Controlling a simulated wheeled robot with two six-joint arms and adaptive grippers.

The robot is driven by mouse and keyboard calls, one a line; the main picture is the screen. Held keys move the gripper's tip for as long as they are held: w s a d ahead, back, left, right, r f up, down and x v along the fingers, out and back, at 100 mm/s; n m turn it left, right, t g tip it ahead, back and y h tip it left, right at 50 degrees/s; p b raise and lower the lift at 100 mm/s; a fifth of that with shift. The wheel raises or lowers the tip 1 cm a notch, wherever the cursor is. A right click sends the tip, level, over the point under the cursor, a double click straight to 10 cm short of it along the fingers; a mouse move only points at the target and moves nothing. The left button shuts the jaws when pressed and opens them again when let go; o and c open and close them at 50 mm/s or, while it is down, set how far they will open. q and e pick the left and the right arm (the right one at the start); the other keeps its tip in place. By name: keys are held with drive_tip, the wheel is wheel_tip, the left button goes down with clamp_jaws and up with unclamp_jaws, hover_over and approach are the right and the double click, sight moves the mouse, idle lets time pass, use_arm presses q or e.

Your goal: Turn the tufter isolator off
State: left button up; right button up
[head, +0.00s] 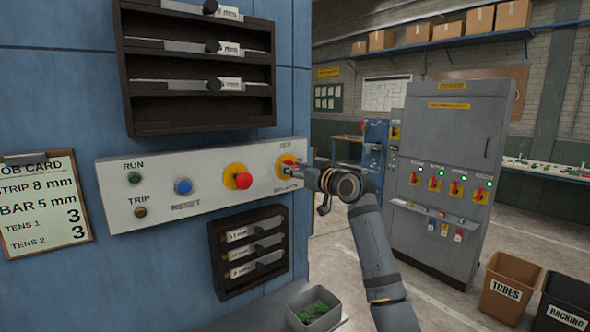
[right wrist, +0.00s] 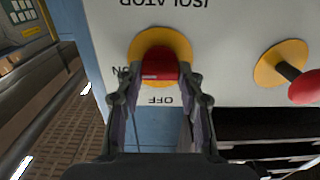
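The tufter isolator (head: 283,166) is a red handle on a yellow disc at the right end of the pale control panel (head: 150,206). In the right wrist view the isolator's red handle (right wrist: 153,66) shows upside down, with ON printed at its left and OFF below it. My right gripper (head: 306,172) reaches it from the right. In the wrist view its two fingers (right wrist: 158,78) sit one on each side of the handle and appear to touch it. The fingers partly hide the handle, and its exact angle is hard to tell. My left gripper is not in view.
A red stop button (head: 243,180) on a yellow disc sits just left of the isolator, also in the wrist view (right wrist: 305,88). A blue reset button (head: 183,186) is farther left. Racks (head: 215,237) project above and below the panel. A grey cabinet (head: 455,130) stands behind at right.

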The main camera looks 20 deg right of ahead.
drive_tip(key=c, duration=0.4)
drive_tip(key=shift+s+a+f+n+b, duration=0.15)
drive_tip(key=shift+n+b, duration=1.5)
drive_tip(key=shift+n, duration=2.8)
drive_tip(key=shift+w+a+f+n+b, duration=0.1)
drive_tip(key=shift+n+b, duration=1.5)
drive_tip(key=shift+n, duration=2.85)
